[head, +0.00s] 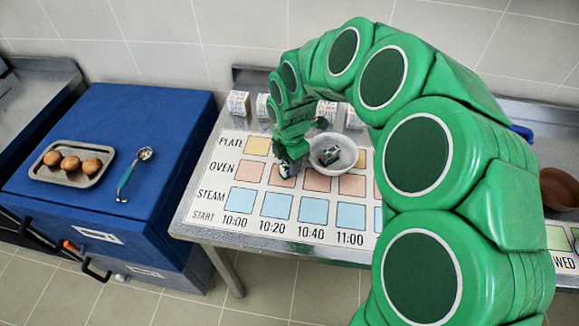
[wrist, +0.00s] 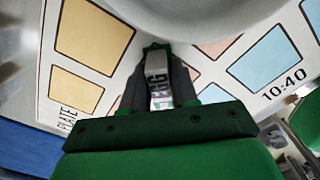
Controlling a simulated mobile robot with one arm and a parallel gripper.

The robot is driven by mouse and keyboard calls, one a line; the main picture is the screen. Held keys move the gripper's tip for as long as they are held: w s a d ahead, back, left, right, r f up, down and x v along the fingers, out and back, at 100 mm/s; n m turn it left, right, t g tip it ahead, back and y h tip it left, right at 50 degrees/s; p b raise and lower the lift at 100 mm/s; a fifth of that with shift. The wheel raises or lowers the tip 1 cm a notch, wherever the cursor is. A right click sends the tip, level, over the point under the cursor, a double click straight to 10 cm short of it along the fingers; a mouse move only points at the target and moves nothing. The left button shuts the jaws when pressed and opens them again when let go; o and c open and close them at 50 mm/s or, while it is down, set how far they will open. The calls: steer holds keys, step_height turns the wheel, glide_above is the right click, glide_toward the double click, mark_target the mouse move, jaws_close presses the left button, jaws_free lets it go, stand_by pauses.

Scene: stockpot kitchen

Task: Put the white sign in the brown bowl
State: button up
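My gripper (head: 290,166) is low over the chart at its oven row, just left of the white bowl. In the wrist view its two dark fingers (wrist: 158,92) are closed on a small white sign (wrist: 156,66) with dark lettering. Only a bit of this sign (head: 285,171) shows in the head view. I cannot tell whether it touches the chart. The brown bowl (head: 559,188) stands at the far right of the table, partly cut by the picture edge and separated from my gripper by my green arm.
A white bowl (head: 346,144) with a dark and pale item in it is close beside my gripper. Several small white signs (head: 238,103) stand along the table's back. A blue cabinet (head: 150,105) at left bears a tray (head: 40,171) of brown round items and a ladle (head: 131,174).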

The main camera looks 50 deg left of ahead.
jaws_close()
steer(key=shift+r, duration=0.45)
step_height(320, 180, up, 2)
steer(key=shift+r, duration=0.1)
steer(key=s+d+r, duration=0.5)
steer(key=d+r, duration=0.5)
steer(key=d, duration=0.2)
steer(key=shift+s+d, duration=0.35)
steer(key=shift+s, duration=0.05)
